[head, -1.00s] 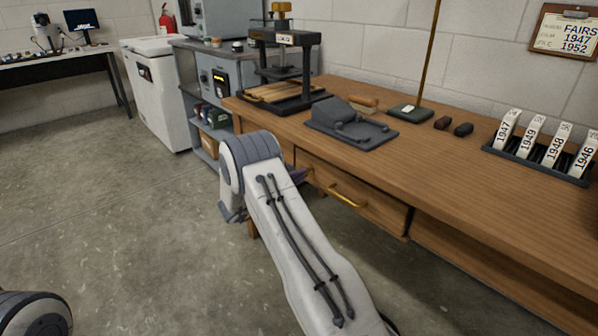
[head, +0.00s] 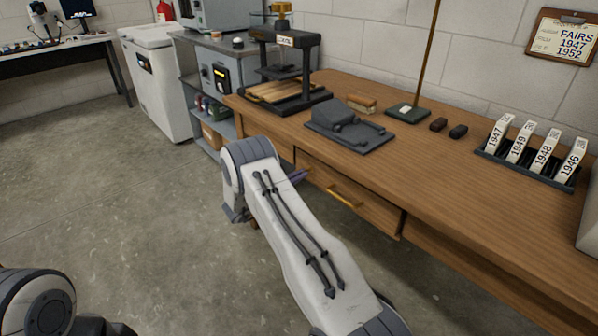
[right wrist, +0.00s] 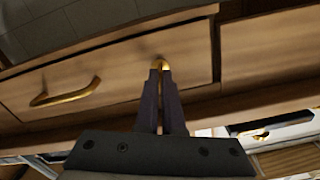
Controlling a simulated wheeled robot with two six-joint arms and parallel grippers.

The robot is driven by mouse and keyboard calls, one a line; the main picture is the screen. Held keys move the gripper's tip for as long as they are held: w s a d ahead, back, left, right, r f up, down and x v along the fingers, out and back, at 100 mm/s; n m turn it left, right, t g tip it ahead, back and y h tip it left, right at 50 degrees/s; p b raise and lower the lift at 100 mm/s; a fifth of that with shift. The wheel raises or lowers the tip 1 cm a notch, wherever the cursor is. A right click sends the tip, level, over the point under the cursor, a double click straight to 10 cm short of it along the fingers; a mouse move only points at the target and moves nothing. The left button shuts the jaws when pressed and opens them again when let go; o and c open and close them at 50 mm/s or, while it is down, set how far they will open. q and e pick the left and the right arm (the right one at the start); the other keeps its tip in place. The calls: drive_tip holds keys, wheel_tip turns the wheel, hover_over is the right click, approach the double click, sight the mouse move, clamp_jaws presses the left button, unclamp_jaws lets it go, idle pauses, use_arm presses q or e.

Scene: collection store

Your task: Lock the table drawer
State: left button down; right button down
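The wooden table (head: 440,175) has a drawer (head: 385,212) in its front with a brass bar handle (head: 345,195). The drawer front looks closed; the handle also shows in the right wrist view (right wrist: 65,93). My right gripper (head: 304,174) is at the drawer front, to the left of the handle in the head view. In the right wrist view its two dark fingers (right wrist: 160,72) are nearly together around a small brass piece (right wrist: 161,62), apparently a key at the drawer front. The fingers hide most of it. My left gripper is out of view.
On the table stand a black press (head: 285,60), a dark grey device (head: 348,127), a green-based stand (head: 406,111) and a rack of year labels (head: 530,160). A grey shelf unit (head: 195,90) and white chest (head: 155,85) stand at left. The floor (head: 110,200) is clear.

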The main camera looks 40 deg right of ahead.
drive_tip(key=shift+n+p, duration=0.7)
drive_tip(key=shift+n, duration=1.2)
drive_tip(key=c, duration=1)
unclamp_jaws()
drive_tip(key=shift+c, duration=0.2)
drive_tip(key=shift+a, duration=0.15)
drive_tip(key=a+p, duration=0.1)
drive_tip(key=a, duration=0.9)
drive_tip(key=shift+s, duration=0.45)
